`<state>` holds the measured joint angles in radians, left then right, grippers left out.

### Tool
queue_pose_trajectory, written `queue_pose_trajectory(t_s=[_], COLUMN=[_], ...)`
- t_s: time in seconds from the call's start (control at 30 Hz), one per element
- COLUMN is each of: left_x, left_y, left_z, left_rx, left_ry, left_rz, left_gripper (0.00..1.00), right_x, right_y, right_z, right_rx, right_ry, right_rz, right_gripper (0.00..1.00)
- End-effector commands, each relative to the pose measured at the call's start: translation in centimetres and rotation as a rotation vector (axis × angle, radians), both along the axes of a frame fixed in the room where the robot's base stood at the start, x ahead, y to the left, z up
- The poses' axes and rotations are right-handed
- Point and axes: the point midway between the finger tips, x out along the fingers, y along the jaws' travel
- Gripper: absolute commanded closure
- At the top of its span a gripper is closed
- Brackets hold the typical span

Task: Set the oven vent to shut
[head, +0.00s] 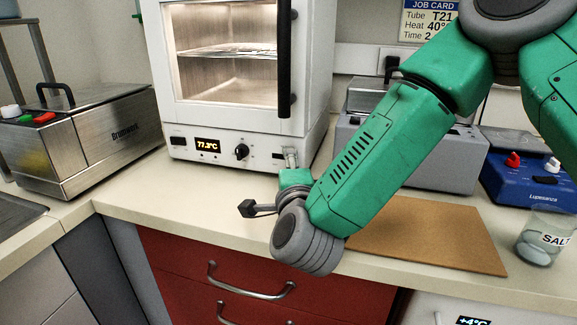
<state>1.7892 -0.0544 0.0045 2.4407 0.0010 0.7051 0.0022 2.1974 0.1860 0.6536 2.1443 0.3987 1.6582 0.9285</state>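The white oven (245,130) stands on the bench at the back centre, its glass door closed and its chamber lit. Its lower panel has a lit display (208,145) reading about 77.3°C and a black round knob (241,152). A small dark mark (277,155) sits at the right of this panel; it may be part of the vent control, but I cannot tell its setting. My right gripper (290,155) is small in view, in front of the panel's right end; whether it touches the panel is unclear. Its finger opening cannot be made out. My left gripper is out of view.
A steel bath (85,140) stands left of the oven. Right are a grey instrument (440,160), a blue device (525,170) and a salt beaker (543,240). A brown board (430,235) lies flat on the bench. The bench before the oven's left half is clear.

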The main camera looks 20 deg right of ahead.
Motion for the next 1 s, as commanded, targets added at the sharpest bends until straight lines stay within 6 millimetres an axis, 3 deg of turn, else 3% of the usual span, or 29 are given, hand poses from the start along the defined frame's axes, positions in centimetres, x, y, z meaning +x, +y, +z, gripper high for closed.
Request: queue_pose_trajectory(t_s=[0.27, 0.3, 0.37, 0.57, 0.8, 1.0], left_x=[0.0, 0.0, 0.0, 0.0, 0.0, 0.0], left_y=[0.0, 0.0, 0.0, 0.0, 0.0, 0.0], left_z=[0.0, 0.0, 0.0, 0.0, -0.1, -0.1], left_rx=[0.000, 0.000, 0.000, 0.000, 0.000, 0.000], left_ry=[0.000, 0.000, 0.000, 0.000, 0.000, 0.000], left_rz=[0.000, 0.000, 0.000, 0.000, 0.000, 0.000], left_gripper=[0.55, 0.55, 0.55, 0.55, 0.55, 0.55], right_x=[0.1, 0.1, 0.1, 0.2, 2.0, 2.3], right_y=[-0.1, -0.1, 0.0, 0.2, 3.0, 3.4], right_z=[0.0, 0.0, 0.0, -0.1, -0.3, -0.4], right_rx=[0.000, 0.000, 0.000, -0.001, -0.001, 0.000], right_ry=[0.000, 0.000, 0.000, 0.002, 0.005, 0.008], right_rz=[-0.001, -0.001, 0.000, 0.001, 0.002, 0.006], right_gripper=[0.67, 0.81, 1.00, 1.00, 1.00, 1.00])
